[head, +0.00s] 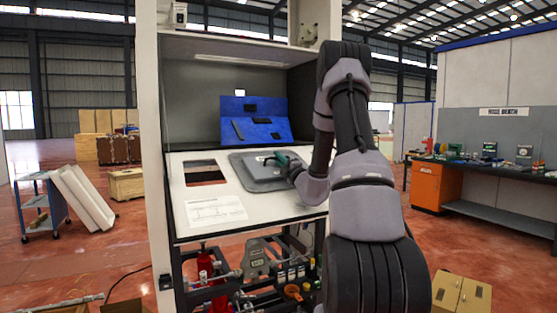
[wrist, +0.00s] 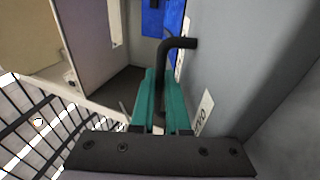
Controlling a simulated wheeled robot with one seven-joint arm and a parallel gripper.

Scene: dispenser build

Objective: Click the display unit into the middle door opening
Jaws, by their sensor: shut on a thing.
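A grey door panel (head: 243,175) lies on the white bench top; my arm and gripper hide part of it, and its middle opening is not clear. My gripper (head: 272,159), with green fingers, is low over this panel. In the wrist view the fingers (wrist: 162,98) are shut on a black bent bar (wrist: 168,50), whose upper end turns right towards a grey surface. I cannot tell whether this bar belongs to the display unit. A blue sloped holder (head: 265,132) at the back of the bench carries several dark parts, too small to identify.
A dark recessed tray (head: 204,172) and a printed sheet (head: 215,211) are left of the panel on the bench (head: 180,222). The booth's white post (head: 150,120) bounds the left side. Tools and red bottles (head: 204,264) fill the shelf below.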

